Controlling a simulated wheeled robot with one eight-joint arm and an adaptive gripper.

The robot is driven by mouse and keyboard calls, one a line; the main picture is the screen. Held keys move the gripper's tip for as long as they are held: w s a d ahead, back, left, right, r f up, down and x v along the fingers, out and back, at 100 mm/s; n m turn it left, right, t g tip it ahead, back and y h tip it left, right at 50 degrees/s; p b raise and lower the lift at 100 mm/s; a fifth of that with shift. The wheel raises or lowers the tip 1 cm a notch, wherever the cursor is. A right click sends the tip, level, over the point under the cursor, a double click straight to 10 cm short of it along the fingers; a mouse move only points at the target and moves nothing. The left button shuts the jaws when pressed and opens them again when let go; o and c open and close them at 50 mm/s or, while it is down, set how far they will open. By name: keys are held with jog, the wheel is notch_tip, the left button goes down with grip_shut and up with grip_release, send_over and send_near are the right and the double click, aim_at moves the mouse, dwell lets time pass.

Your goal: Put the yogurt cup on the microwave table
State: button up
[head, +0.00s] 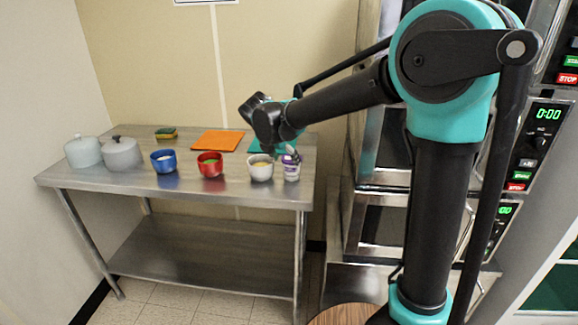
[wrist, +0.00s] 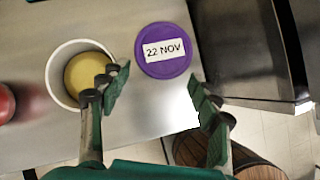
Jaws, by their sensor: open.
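The yogurt cup (head: 291,168) is a small white cup with purple on it, standing at the front right of the steel table (head: 120,183). In the wrist view its purple lid (wrist: 164,50) carries a label reading "22 NOV". My gripper (head: 290,153) is open above and beside the cup. In the wrist view its two fingers (wrist: 158,92) are spread, with the lid beyond and between the tips. I see no contact with the cup. I cannot tell which surface is the microwave table; stacked microwaves (head: 384,215) stand to the right, partly hidden by my arm.
A white bowl with yellow contents (head: 261,170) stands close left of the cup; it also shows in the wrist view (wrist: 57,92). Red (head: 210,167) and blue (head: 163,163) bowls, two lidded pots, a sponge and an orange mat (head: 218,140) share the table. A wooden barrel (wrist: 190,155) stands on the floor.

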jog(key=shift+v, duration=2.75)
